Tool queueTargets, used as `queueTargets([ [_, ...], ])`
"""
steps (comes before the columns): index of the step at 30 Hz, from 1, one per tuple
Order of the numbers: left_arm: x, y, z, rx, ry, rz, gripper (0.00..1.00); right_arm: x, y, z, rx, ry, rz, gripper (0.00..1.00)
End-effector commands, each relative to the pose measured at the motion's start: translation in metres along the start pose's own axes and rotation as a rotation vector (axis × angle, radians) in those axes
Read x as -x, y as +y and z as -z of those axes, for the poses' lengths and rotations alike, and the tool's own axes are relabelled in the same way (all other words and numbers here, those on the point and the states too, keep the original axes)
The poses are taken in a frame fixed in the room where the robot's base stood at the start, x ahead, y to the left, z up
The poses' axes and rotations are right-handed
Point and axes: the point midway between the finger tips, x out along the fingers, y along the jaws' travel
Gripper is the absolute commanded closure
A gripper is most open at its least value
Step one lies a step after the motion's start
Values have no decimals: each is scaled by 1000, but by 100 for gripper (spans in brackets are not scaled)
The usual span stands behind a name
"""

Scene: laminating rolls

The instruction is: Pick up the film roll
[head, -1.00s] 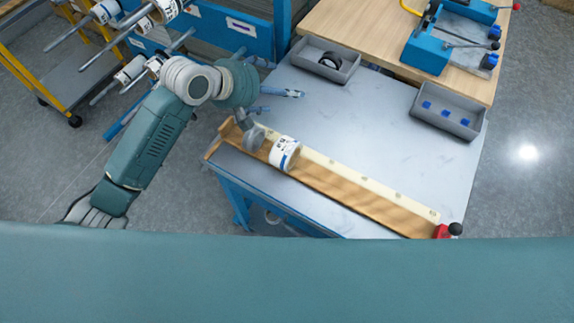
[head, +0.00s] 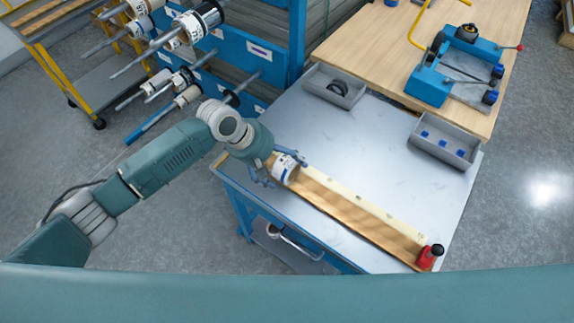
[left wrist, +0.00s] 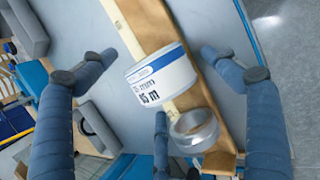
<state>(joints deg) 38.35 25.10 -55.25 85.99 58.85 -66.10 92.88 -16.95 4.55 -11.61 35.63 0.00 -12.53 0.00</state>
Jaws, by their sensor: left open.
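The film roll (head: 285,166) is white with a blue-banded printed label. It sits at the left end of a long wooden cradle (head: 350,215) on the grey-topped table. In the left wrist view the film roll (left wrist: 162,78) lies between the two spread fingers, with gaps on both sides. A translucent grey ring-shaped piece (left wrist: 195,130) sits close to it along the cradle. My left gripper (head: 284,172) is open, its fingers straddling the roll, and its hand hides part of the cradle's end. My right gripper is not in view.
A red block with a black knob (head: 430,256) stands at the cradle's right end. Grey bins (head: 335,85) and (head: 445,140) sit at the table's back and right. A blue rack with spools on rods (head: 190,30) stands behind left. The tabletop between is clear.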

Motion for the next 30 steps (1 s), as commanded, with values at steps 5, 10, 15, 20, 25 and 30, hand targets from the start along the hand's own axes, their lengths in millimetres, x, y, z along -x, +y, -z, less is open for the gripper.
queueTargets([
  [5, -22, 0, -1, 1, 0, 0, 13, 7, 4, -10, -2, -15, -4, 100],
  [10, -26, 0, -1, -1, 1, -2, 13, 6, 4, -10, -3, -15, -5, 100],
  [15, -26, 0, -1, -1, 1, -2, 23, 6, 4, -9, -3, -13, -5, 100],
  [20, -26, 0, -1, -1, 1, -2, 55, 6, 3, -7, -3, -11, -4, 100],
  [25, -26, 0, -1, -1, 0, -2, 72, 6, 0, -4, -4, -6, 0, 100],
  [30, -26, 1, -1, -2, 1, -6, 85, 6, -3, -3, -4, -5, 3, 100],
])
